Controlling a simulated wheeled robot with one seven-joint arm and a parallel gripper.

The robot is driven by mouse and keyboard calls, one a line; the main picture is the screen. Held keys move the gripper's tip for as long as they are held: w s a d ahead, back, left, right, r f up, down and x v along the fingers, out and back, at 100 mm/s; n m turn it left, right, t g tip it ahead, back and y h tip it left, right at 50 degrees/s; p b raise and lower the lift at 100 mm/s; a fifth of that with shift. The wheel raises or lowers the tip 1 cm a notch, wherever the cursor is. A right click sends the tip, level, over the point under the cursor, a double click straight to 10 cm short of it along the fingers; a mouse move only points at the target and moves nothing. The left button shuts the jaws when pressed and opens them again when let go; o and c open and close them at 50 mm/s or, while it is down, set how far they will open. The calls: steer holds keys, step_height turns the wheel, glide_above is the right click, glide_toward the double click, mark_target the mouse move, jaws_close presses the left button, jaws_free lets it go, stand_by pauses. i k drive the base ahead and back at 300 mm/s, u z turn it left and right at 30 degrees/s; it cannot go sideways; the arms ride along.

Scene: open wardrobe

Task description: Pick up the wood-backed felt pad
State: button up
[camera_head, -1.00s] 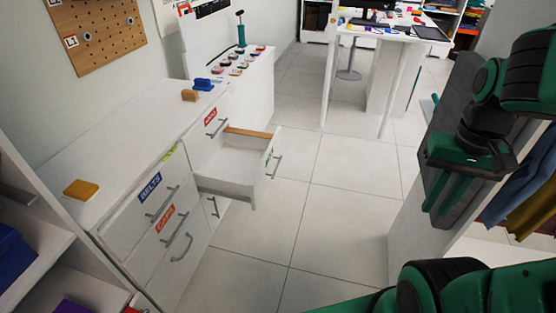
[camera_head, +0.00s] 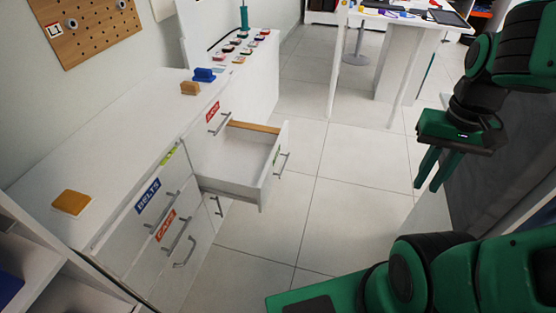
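A flat square tan pad (camera_head: 72,203) with a wood-coloured top and a pale lower edge lies on the near left end of the white cabinet top (camera_head: 112,150). It looks like the wood-backed felt pad. A smaller brown block (camera_head: 190,88) sits farther back on the same top, beside a blue block (camera_head: 204,75); whether it has felt is too small to tell. My gripper (camera_head: 428,188) hangs at the right, fingers down and apart, with nothing between them. It is far from the cabinet top and both blocks.
An open drawer (camera_head: 240,188) juts from the cabinet into the aisle. A pegboard (camera_head: 85,30) hangs on the wall behind. Clear tiled floor (camera_head: 330,180) lies between the cabinet and my arm. A white table (camera_head: 412,22) stands at the back.

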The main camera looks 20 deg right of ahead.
mark_target(186, 88)
steer(key=u, duration=1.55)
steer(key=k, duration=0.35)
steer(key=z, duration=0.75)
steer(key=i, duration=1.45)
steer(key=z, duration=0.3)
